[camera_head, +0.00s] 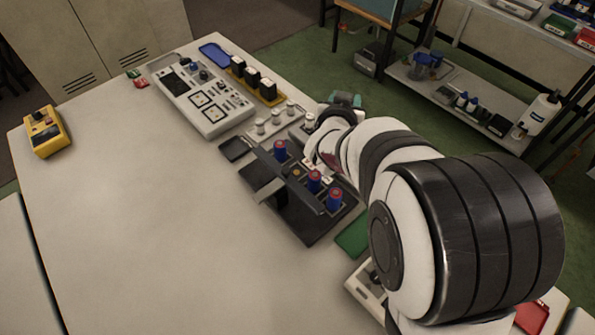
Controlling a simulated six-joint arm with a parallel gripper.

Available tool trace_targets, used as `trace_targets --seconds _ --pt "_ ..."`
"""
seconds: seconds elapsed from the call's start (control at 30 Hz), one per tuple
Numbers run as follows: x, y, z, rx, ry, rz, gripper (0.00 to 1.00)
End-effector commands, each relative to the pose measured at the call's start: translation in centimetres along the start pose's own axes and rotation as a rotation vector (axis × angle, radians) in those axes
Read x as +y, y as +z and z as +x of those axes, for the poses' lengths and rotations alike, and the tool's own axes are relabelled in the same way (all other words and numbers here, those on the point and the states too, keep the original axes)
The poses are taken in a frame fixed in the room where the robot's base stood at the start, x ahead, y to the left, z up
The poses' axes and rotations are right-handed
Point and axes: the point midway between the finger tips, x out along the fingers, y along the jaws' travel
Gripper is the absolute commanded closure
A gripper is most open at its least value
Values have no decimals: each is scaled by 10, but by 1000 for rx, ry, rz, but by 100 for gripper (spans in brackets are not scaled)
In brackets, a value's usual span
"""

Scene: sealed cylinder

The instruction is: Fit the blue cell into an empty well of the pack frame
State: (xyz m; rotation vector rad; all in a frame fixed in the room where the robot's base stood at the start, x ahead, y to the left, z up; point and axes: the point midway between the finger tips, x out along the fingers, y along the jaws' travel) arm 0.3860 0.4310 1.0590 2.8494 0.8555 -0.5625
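The pack frame (285,219) is a dark block with a raised bar near the middle of the table. Three upright blue cells with red parts show at it: one at the far end (280,152), one in the middle (314,182) and one at the near end (334,202). A small orange spot (296,172) shows between the far and middle cells. I cannot tell which wells are empty or which cell is the task's. My arm reaches in from the right, its wrist beside the frame's far right side. My gripper's fingers are not distinguishable there, and anything they hold is hidden.
A grey instrument panel (204,104), black-topped blocks in a yellow tray (266,91) and several small metal cylinders (275,117) stand behind the frame. A green pad (353,238) lies at its near right. A yellow meter (45,131) stands far left. The table's left and front are clear.

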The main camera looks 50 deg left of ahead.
Motion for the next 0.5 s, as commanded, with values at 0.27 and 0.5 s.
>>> trace_targets --seconds 0.27,0.5 --pt "-24 -26 8 -1 -278 -113 100" --pt "-37 -27 6 -1 -516 -214 100"
